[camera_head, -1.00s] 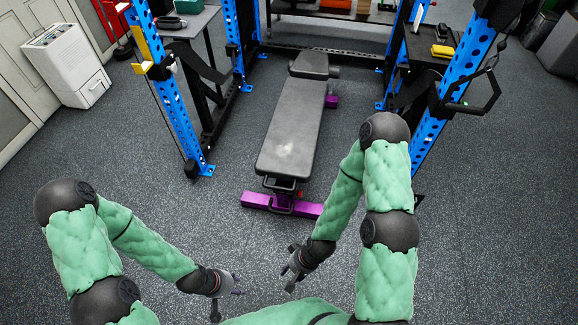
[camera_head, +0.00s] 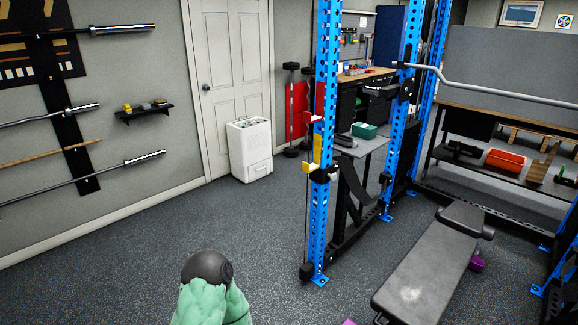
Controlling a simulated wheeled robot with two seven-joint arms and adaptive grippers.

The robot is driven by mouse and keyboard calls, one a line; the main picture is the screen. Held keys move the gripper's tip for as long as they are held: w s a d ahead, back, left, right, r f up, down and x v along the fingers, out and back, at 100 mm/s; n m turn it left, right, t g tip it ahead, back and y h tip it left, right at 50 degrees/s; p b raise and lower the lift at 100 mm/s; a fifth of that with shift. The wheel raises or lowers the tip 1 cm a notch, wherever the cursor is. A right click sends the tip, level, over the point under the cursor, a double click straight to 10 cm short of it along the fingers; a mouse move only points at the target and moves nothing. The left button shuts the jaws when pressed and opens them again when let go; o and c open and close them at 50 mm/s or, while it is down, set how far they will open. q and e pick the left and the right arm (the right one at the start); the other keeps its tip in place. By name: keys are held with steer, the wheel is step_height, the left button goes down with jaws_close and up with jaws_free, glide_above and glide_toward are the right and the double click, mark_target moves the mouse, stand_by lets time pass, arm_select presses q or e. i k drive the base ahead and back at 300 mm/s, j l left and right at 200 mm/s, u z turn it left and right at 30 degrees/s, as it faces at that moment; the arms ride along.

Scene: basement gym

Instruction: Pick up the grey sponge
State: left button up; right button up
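I cannot make out the grey sponge for certain. A small black wall shelf (camera_head: 146,115) at the left holds a yellow item (camera_head: 127,107) and small greyish-brown items (camera_head: 160,101), too small to identify. A grey side table (camera_head: 372,147) behind the near blue rack post holds a dark grey item (camera_head: 345,140) and a green box (camera_head: 364,131). Only a rounded part of my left arm shows at the bottom. Both grippers are out of view.
A blue rack (camera_head: 325,130) and a black bench (camera_head: 435,260) with a pale patch fill the right. A white appliance (camera_head: 250,150) stands by the door (camera_head: 228,75). Barbells (camera_head: 110,165) hang on the left wall. The floor (camera_head: 130,250) at left is open.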

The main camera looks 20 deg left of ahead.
mark_target(143, 106)
steer(key=u, duration=1.6)
